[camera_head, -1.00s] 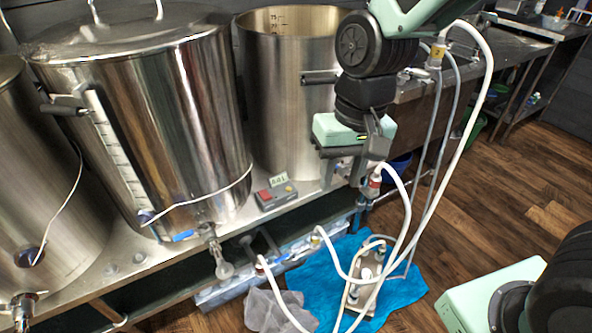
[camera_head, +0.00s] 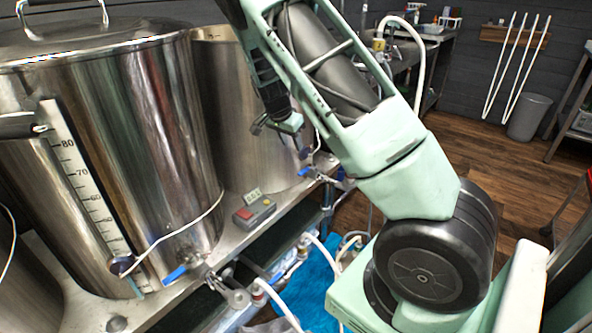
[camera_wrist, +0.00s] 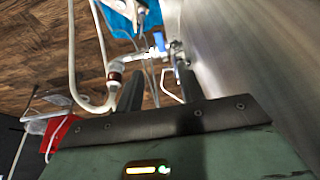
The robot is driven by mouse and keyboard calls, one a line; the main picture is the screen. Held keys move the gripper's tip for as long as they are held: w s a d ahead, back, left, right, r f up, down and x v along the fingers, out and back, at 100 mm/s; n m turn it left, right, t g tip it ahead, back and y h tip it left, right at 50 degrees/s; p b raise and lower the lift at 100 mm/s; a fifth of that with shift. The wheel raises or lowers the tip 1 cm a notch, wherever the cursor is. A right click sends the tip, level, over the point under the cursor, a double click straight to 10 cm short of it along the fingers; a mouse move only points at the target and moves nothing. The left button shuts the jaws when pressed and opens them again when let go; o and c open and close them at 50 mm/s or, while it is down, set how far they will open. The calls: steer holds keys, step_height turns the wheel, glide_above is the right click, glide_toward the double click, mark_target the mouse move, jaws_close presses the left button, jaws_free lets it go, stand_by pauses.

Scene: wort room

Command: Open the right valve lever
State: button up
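The right valve has a blue lever (camera_head: 304,173) low on the front of the right kettle (camera_head: 240,100). In the wrist view the blue lever (camera_wrist: 159,41) shows beyond my fingers, beside the metal valve body (camera_wrist: 176,50). My gripper (camera_head: 281,138) is above the lever in the head view, apart from it. In the wrist view my gripper (camera_wrist: 159,84) is open, its two dark fingers spread with nothing held between them. My arm hides part of the right kettle. A second blue lever (camera_head: 175,275) is on the left kettle's valve.
The large left kettle (camera_head: 150,130) and a small control box (camera_head: 254,211) stand on the metal bench. White hoses (camera_head: 318,245) hang near the bench front, above a blue cloth (camera_head: 320,270). The wooden floor (camera_head: 500,170) at right is largely clear.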

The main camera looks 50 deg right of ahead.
mark_target(302, 171)
steer(key=b+x, duration=0.1)
steer(key=x, duration=1.2)
steer(key=shift+f, duration=0.15)
jaws_close()
